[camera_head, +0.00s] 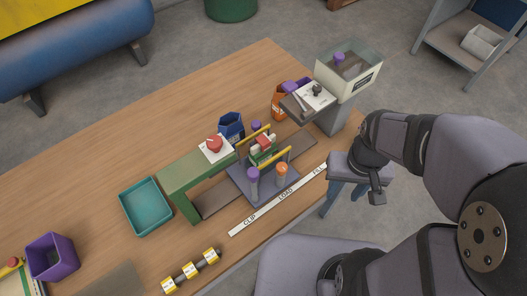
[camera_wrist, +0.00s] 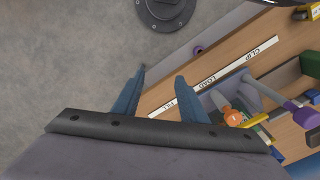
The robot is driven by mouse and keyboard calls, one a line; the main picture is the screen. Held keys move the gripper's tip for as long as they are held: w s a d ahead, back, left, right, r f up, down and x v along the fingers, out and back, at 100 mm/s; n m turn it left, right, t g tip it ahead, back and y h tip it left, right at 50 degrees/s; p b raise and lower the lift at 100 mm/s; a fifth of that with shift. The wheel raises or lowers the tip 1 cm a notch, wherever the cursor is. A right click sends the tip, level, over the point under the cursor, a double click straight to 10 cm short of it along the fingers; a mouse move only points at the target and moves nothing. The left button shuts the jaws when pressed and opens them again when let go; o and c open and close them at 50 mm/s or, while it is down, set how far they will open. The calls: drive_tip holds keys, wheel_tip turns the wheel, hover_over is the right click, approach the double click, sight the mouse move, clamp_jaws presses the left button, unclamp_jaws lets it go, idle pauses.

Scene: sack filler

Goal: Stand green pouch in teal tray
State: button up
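A small green pouch (camera_head: 262,156) appears to sit in the grey carriage (camera_head: 258,185) at the middle of the table, between yellow bars, with a red and white piece at its top. The bars partly hide it. The teal tray (camera_head: 146,207) lies empty on the table left of the green arch. My gripper (camera_head: 344,205) is beyond the table's right edge, apart from the pouch and tray. In the wrist view its two blue fingers (camera_wrist: 158,90) stand apart with nothing between them. The tray is not in the wrist view.
A green arch (camera_head: 187,172) with a red button (camera_head: 214,144) stands between tray and carriage. Blue (camera_head: 231,125) and orange (camera_head: 279,104) containers stand behind. A hopper (camera_head: 349,82) is at the back right. A purple bin (camera_head: 52,258) and yellow-black clips (camera_head: 190,270) are in front.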

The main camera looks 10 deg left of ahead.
drive_tip(key=n, duration=0.1)
wheel_tip(320, 180, up, 7)
drive_tip(key=n+p, duration=0.5)
drive_tip(key=n, duration=2)
hover_over(264, 140)
drive_tip(key=shift+d+r, duration=0.15)
drive_tip(key=shift+d, duration=0.2)
drive_tip(key=shift+a+n, duration=0.45)
drive_tip(key=shift+n, duration=0.05)
wheel_tip(264, 140, down, 4)
drive_tip(key=b, duration=0.4)
drive_tip(key=shift+f+b, duration=0.85)
drive_tip(key=shift+f, duration=0.85)
